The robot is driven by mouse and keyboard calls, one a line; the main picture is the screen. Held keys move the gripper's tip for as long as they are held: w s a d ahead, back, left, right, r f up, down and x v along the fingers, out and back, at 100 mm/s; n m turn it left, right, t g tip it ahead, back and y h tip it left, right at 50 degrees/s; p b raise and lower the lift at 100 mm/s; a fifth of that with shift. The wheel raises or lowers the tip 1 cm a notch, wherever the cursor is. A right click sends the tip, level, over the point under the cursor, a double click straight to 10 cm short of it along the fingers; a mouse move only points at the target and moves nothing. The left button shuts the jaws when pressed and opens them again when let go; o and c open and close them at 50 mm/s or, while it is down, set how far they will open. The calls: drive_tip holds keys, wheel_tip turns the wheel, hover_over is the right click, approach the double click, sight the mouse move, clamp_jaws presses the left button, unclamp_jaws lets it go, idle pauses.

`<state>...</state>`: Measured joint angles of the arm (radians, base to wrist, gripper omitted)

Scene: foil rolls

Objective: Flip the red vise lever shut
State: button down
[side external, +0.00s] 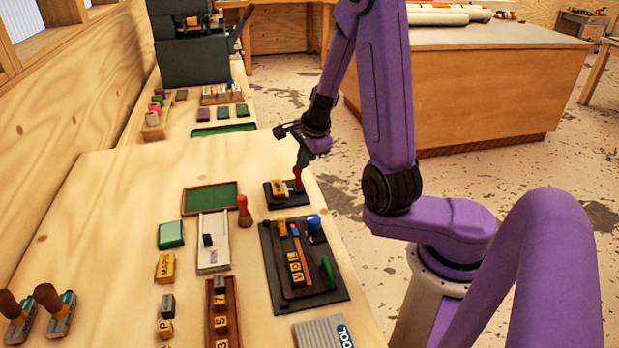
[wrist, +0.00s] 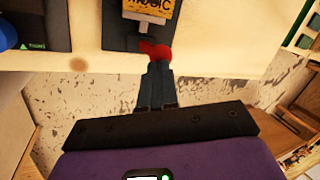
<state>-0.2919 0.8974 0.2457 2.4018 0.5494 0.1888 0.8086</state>
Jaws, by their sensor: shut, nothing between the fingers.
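The red vise lever (side external: 298,178) stands roughly upright at the right end of a small dark vise (side external: 273,200) near the table's right edge. In the wrist view the lever (wrist: 158,50) is a red shape at the edge of the vise base (wrist: 118,38). A yellow block reading MUSIC (wrist: 150,7) sits on the vise. My gripper (side external: 302,162) is shut and empty, pointing down at the lever's top. In the wrist view its fingertips (wrist: 155,68) overlap the lever's near side. I cannot tell whether they touch it.
A dark tray (side external: 330,298) with letter blocks, a blue knob and a green piece lies in front of the vise.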

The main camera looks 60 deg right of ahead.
drive_tip(key=shift+r, duration=0.8)
drive_tip(key=shift+s+r, duration=0.1)
drive_tip(key=s+d+r, duration=0.1)
drive_tip(key=d+r, duration=0.2)
drive_tip(key=r, duration=0.8)
drive_tip(key=shift+s+r, duration=0.2)
drive_tip(key=shift+r, duration=0.05)
drive_tip(key=shift+a, duration=0.1)
